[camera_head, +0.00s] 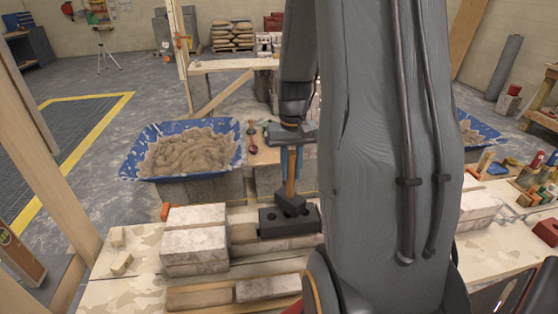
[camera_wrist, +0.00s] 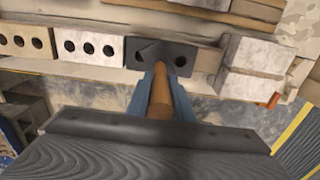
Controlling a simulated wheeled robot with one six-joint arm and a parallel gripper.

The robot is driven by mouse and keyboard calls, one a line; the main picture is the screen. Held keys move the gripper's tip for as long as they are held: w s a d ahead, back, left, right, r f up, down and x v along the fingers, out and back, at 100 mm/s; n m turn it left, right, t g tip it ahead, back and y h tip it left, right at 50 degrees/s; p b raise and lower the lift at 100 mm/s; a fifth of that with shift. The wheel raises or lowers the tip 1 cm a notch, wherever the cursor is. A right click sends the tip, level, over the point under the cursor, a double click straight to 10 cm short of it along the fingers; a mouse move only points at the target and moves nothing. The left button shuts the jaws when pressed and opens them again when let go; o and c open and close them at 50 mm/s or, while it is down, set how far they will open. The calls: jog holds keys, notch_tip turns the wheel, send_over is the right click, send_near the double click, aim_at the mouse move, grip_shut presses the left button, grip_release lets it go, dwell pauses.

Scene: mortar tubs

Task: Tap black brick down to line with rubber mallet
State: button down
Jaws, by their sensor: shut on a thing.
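The rubber mallet has a wooden handle and a black head. My gripper (camera_head: 292,140) is shut on its handle (camera_head: 291,172); the blue fingers (camera_wrist: 161,88) clasp it from both sides in the wrist view. The mallet head (camera_head: 290,204) is right over the black brick (camera_head: 275,227), and I cannot tell whether they touch. I cannot make out the line.
Pale blocks (camera_head: 194,247) are stacked left of the black brick. An orange piece (camera_head: 165,211) stands by them. A blue tub (camera_head: 226,171) of mortar is behind at left. Tools and bottles (camera_head: 530,180) crowd the right side. My arm hides much of the middle.

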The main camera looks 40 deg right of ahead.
aim_at(289, 180)
jog(key=shift+w+a, duration=0.1)
jog(key=shift+w, duration=0.25)
notch_tip(289, 180, down, 4)
jog(key=shift+b, duration=0.95)
notch_tip(289, 180, up, 4)
jog(key=p, duration=0.4)
jog(key=shift+s+r, duration=0.1)
jog(key=shift+r, duration=0.15)
jog(key=shift+f, duration=0.1)
